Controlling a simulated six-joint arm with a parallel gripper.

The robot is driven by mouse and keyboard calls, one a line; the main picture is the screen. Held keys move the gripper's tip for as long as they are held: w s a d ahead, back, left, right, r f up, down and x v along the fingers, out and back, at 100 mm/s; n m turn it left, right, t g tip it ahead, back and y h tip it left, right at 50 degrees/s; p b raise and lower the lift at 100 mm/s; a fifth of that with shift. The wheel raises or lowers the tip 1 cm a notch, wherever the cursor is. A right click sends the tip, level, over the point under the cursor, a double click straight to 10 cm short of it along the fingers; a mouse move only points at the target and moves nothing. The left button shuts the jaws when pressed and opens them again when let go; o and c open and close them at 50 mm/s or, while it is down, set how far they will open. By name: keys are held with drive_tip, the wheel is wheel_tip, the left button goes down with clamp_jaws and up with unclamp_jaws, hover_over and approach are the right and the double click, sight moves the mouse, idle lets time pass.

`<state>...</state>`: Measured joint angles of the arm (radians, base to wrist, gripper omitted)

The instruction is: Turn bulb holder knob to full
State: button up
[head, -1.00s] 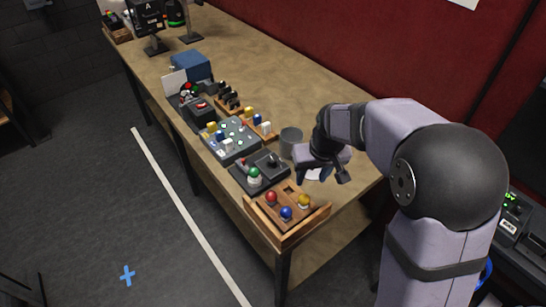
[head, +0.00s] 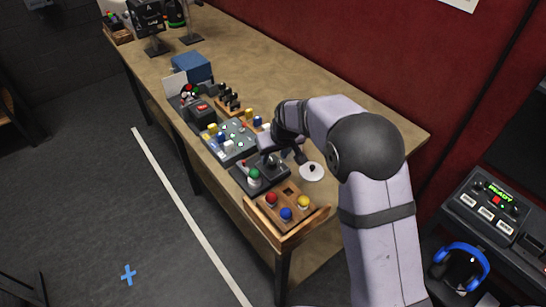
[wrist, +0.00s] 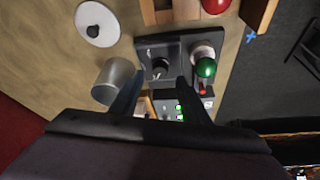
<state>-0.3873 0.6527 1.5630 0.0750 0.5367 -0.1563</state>
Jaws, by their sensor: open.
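The bulb holder (head: 246,181) is a dark box near the front edge of the table, with a green bulb (head: 254,174) on its near side. In the wrist view, the holder (wrist: 183,44) shows its round black knob (wrist: 160,67) with a light mark, beside the green bulb (wrist: 205,67). My gripper (wrist: 160,78) is open and empty, with its fingers on either side of the knob in the picture. I cannot tell how far above the knob they are. In the head view, my gripper (head: 284,152) is over the holder's far side and hides part of it.
A wooden tray (head: 287,235) with red, blue and yellow balls stands in front. A white lid (head: 312,172) lies to the right. A grey cup (wrist: 116,80) is close to one finger in the wrist view. A button panel (head: 229,142) is behind. The table's right side is clear.

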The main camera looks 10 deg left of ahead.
sight(272, 162)
drive_tip(key=shift+p+x, duration=0.5)
drive_tip(key=shift+x, duration=1.35)
drive_tip(key=shift+c, duration=0.7)
clamp_jaws()
